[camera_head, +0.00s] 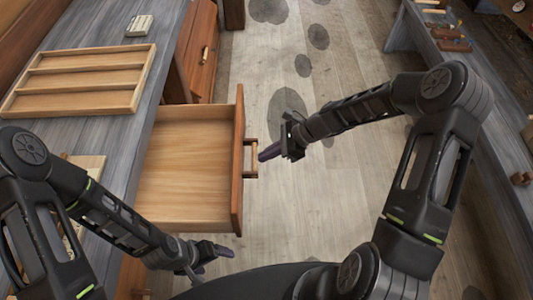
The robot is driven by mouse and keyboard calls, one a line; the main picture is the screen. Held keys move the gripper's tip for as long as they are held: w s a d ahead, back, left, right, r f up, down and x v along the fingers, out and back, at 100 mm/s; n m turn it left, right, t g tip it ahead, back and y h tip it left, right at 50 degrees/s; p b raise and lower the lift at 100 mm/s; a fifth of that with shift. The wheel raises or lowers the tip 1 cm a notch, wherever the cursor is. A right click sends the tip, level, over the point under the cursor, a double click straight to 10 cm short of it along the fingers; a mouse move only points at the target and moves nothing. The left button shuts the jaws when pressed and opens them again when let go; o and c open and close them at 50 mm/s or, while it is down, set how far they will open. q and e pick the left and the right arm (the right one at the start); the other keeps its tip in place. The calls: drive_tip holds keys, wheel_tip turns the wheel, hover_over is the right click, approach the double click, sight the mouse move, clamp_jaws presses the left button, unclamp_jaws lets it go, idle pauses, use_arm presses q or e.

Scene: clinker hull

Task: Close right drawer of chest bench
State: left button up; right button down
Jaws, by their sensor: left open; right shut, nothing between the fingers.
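An open, empty wooden drawer (185,180) sticks out to the right from under the grey bench top (85,110). Its reddish front (238,160) carries a bar handle (252,158) on the outer side. My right gripper (268,153) is shut and empty, its fingertips close to the handle; I cannot tell whether they touch it. My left gripper (225,251) is open and empty, low in the view near the drawer's near front corner. My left arm hides part of the bench and the drawer's near side.
A wooden compartment tray (80,70) and a small pale block (139,26) lie on the bench. A second reddish drawer front (200,50) is farther back. Another bench (455,75) with tools runs along the right. The stained plank floor between is clear.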

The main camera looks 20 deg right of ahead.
drive_tip(key=shift+a, duration=0.15)
drive_tip(key=w+a, duration=0.2)
drive_tip(key=a, duration=0.6)
drive_tip(key=w+a+b, duration=0.1)
drive_tip(key=w+a, duration=0.1)
drive_tip(key=a, duration=0.7)
drive_tip(key=w+a+b, duration=0.1)
drive_tip(key=w+a, duration=0.1)
drive_tip(key=a, duration=0.6)
drive_tip(key=shift+w+a, duration=0.15)
drive_tip(key=shift+w, duration=0.05)
use_arm(q)
drive_tip(key=shift+x, duration=0.95)
use_arm(e)
drive_tip(key=shift+a, duration=0.25)
use_arm(q)
drive_tip(key=shift+a, duration=0.2)
use_arm(e)
drive_tip(key=shift+r, duration=0.1)
drive_tip(key=shift+w+d, duration=0.1)
drive_tip(key=shift+d, duration=0.25)
use_arm(q)
drive_tip(key=shift+s+d+f, duration=0.25)
drive_tip(key=shift+s+d, duration=0.15)
drive_tip(key=shift+s, duration=0.2)
use_arm(e)
drive_tip(key=d+f+v, duration=0.1)
drive_tip(key=v, duration=1.2)
drive_tip(key=shift+s+f, duration=0.2)
drive_tip(key=shift+s, duration=0.1)
